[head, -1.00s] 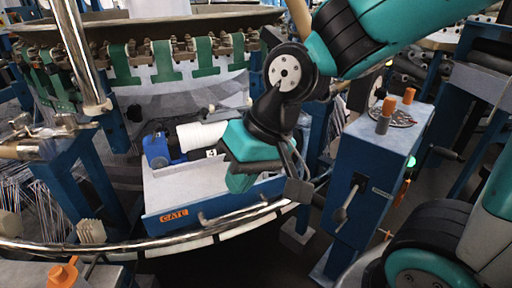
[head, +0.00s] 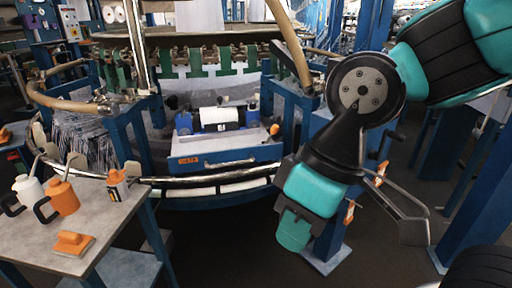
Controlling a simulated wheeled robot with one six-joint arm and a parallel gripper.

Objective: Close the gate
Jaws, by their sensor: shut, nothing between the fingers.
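The gate is a blue panel (head: 226,155) with an orange GATE label at its left end and a silver bar handle (head: 230,163) along its front. It stands in the middle of the head view, just above the curved metal rail of the loom. Whether it is fully shut or latched I cannot tell. My gripper (head: 413,231) is shut and empty, to the right of the gate and lower in the picture, clearly apart from it. My teal and black wrist hangs beside the gate's right end and hides part of the loom there.
The curved rail (head: 200,181) runs below the gate. Blue posts (head: 480,190) stand at right. The floor in front is clear.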

